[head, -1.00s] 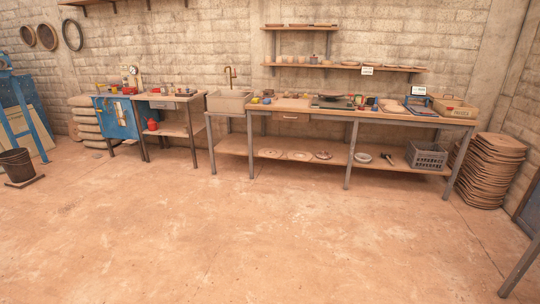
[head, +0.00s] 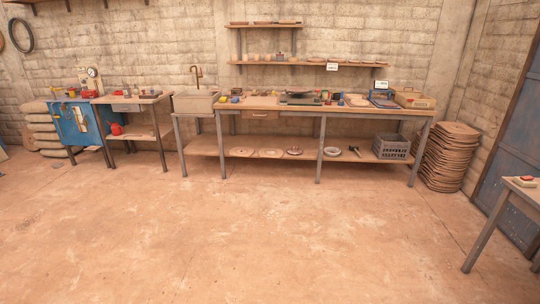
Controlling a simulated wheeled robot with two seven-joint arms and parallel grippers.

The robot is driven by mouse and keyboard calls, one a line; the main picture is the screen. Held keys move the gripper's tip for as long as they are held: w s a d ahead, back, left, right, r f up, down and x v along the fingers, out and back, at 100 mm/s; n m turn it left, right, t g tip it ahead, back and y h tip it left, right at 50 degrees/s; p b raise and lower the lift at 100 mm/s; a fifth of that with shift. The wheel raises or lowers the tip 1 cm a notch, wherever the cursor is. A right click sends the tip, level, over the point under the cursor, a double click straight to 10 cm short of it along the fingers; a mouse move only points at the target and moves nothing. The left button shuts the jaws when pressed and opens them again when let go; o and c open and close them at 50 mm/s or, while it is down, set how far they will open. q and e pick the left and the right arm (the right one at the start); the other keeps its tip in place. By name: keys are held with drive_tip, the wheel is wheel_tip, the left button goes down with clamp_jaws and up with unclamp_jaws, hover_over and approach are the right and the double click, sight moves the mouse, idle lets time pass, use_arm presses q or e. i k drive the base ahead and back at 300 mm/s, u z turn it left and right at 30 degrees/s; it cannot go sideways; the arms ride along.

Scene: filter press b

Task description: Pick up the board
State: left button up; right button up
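I cannot tell for sure which thing is the board. A tan flat piece (head: 356,100) lies on the long workbench (head: 350,109), right of a dark flat device. A blue-edged flat item (head: 384,101) lies to the right of it. A tall stack of thin brown boards or sheets (head: 447,157) stands on the floor at the bench's right end. Neither of my grippers shows in the head view.
Open floor (head: 250,240) lies between me and the bench. A small table (head: 525,190) with a red-topped item stands at the right edge, before a blue-grey door (head: 515,150). A sink (head: 195,102), a side table and a blue cabinet (head: 75,123) stand left.

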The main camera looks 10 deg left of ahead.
sight(271, 153)
drive_tip(key=z, duration=0.45)
drive_tip(key=i, duration=5.1)
drive_tip(key=u, duration=0.65)
